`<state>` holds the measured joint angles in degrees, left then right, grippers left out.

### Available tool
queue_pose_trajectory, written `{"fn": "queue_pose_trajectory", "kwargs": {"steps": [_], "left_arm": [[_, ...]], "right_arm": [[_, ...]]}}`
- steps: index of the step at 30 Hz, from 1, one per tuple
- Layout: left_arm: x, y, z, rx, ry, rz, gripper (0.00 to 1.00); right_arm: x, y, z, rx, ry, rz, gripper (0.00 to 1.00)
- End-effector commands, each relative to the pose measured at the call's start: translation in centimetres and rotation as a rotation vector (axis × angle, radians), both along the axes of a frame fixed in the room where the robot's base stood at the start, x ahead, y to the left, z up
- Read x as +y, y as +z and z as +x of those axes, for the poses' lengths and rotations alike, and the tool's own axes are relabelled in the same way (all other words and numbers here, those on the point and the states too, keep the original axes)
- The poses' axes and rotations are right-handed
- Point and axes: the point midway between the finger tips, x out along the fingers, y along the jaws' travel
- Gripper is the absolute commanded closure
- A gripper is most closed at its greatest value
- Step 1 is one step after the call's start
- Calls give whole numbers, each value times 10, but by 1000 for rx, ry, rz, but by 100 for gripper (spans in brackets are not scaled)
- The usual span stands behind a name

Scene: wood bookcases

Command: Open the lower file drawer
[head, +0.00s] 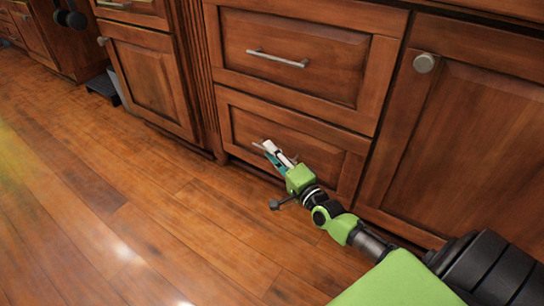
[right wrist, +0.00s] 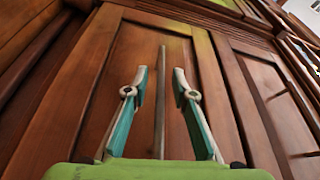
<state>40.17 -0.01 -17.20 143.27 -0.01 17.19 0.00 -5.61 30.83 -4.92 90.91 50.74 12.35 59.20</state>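The lower file drawer (head: 325,152) is a brown wood panel low in the cabinet and looks shut in the head view. Its front also fills the middle of the right wrist view (right wrist: 128,60). Its metal bar handle (right wrist: 161,90) runs upright between the two fingers in the right wrist view; in the head view the gripper mostly hides it. My right gripper (head: 268,149) is at the drawer front. Its fingers (right wrist: 160,84) are open, one on each side of the bar, with gaps visible. My left gripper is in neither view.
An upper drawer (head: 330,80) with a bar handle (head: 277,58) sits directly above. A cabinet door (head: 480,140) with a round knob (head: 425,63) stands to the right, another door (head: 148,78) to the left. The wood floor (head: 110,200) in front is clear.

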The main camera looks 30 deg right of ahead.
Motion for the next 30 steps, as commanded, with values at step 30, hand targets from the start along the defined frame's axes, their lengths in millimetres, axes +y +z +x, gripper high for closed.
{"fn": "queue_pose_trajectory", "kwargs": {"steps": [30], "left_arm": [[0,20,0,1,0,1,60]], "right_arm": [[22,3,-8,3,1,5,100]]}}
